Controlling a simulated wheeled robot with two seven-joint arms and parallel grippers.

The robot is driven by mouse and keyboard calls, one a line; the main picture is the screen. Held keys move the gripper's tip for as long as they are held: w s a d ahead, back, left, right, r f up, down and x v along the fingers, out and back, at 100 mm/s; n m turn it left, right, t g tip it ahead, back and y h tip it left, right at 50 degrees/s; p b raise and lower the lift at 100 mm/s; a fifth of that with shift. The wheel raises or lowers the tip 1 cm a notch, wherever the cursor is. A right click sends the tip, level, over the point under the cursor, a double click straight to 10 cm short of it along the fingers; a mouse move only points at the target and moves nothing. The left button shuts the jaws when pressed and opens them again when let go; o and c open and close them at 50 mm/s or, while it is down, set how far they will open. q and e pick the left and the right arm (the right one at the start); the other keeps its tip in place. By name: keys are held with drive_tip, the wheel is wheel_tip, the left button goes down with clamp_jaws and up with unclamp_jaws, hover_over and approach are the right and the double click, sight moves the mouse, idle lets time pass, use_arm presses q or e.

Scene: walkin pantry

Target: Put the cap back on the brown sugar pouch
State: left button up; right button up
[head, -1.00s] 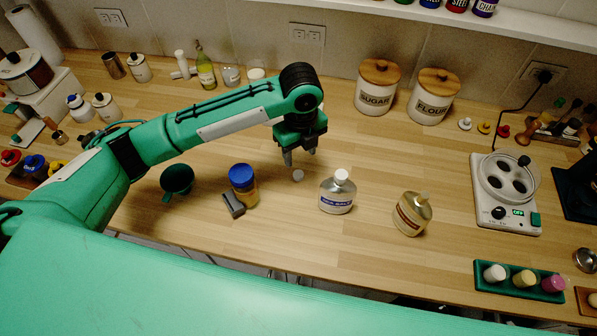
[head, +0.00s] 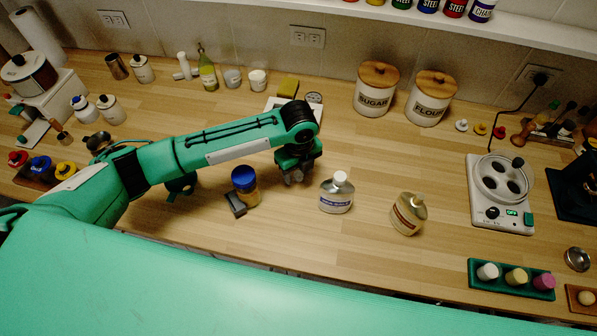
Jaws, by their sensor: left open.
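A silvery pouch with a brown label (head: 408,214) stands on the counter right of centre, its narrow spout bare. I take it for the brown sugar pouch, though its label is too small to read surely. A similar pouch with a blue label (head: 336,196) stands to its left and wears a white cap. My left gripper (head: 293,181) is open and points down at the counter, left of the blue-labelled pouch. A small pale round cap lay there earlier; the gripper now hides that spot. I cannot tell whether the cap is between the fingers. My right gripper is out of view.
A blue-lidded jar (head: 245,187) and a dark grey block (head: 236,204) stand close left of the gripper. Sugar (head: 376,89) and flour (head: 431,98) canisters stand at the back. A white appliance (head: 500,196) is at right. Counter between the brown-labelled pouch and appliance is clear.

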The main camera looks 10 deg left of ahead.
sight(299, 174)
use_arm(q)
drive_tip(key=shift+f, duration=0.15)
drive_tip(key=c, duration=1.1)
drive_tip(key=shift+o, duration=0.2)
drive_tip(key=shift+r+b, duration=1.85)
drive_tip(key=shift+r, duration=8.2)
